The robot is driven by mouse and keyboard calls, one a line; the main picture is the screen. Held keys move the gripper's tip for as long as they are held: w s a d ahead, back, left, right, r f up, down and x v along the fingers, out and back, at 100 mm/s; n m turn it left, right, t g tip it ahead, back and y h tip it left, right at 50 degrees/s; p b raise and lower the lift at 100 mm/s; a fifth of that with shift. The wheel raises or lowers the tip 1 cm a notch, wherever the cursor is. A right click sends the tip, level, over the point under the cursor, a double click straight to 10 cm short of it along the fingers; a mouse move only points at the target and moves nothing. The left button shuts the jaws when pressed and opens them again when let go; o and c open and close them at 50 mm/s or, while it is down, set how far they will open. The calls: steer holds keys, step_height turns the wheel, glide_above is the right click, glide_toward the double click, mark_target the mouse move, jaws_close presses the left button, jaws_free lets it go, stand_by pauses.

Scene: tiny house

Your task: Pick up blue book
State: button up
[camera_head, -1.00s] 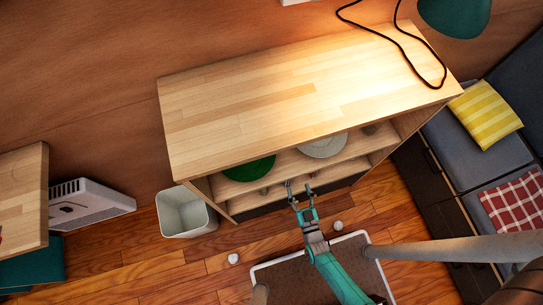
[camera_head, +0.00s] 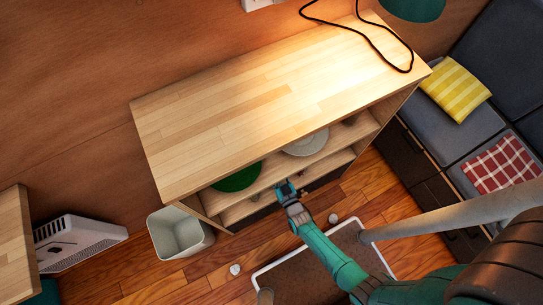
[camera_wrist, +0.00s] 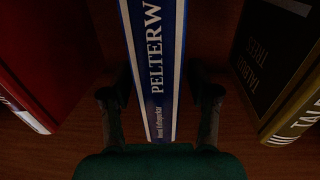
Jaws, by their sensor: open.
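The blue book (camera_wrist: 157,70) stands upright in the wrist view, its blue and white spine facing me with the lettering "PELTERW". My gripper (camera_wrist: 159,105) is open, with one finger on each side of the spine. I cannot tell whether the fingers touch the book. In the head view my gripper (camera_head: 284,187) reaches in at the front of the wooden shelf unit (camera_head: 270,100), at a lower shelf. The blue book cannot be made out in the head view.
A red book (camera_wrist: 45,60) stands left of the blue one, and a dark book with a yellowish edge (camera_wrist: 275,65) stands right, with gaps between. A green dish (camera_head: 238,178) and a pale plate (camera_head: 305,144) sit on the shelf above. A white bin (camera_head: 180,235) stands left.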

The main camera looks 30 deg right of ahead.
steer(key=w, duration=0.2)
steer(key=shift+w+d+r, duration=0.1)
steer(key=shift+w, duration=0.3)
jaws_close()
steer(key=shift+r, duration=0.15)
